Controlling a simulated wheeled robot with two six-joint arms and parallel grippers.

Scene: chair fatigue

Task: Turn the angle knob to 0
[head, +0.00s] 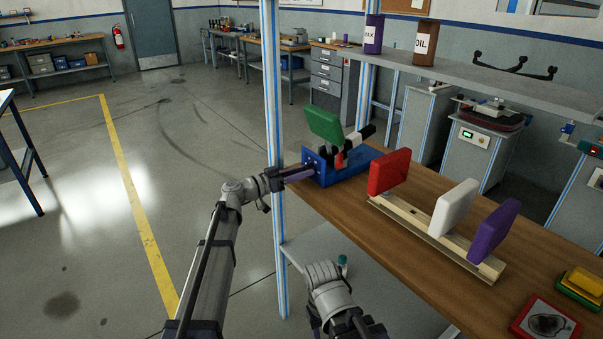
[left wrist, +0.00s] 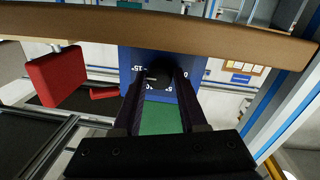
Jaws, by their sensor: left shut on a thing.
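The blue test fixture (head: 345,170) sits at the left end of the wooden bench, with a green pad (head: 324,124) tilted above it. My left gripper (head: 299,173) reaches the fixture's near left end. In the left wrist view the fixture's blue face (left wrist: 195,92) carries a round black angle knob (left wrist: 160,71) with white scale marks around it. The fingers of my left gripper (left wrist: 158,84) are shut on the knob, one on each side. A short pale mark shows on the knob, but the exact reading cannot be told. My right gripper is not in view.
A wooden rack (head: 412,225) on the bench (head: 375,234) holds a red pad (head: 389,172), a white pad (head: 453,207) and a purple pad (head: 493,230). A blue-striped upright post (head: 273,90) stands close to my left gripper. The floor at left is open.

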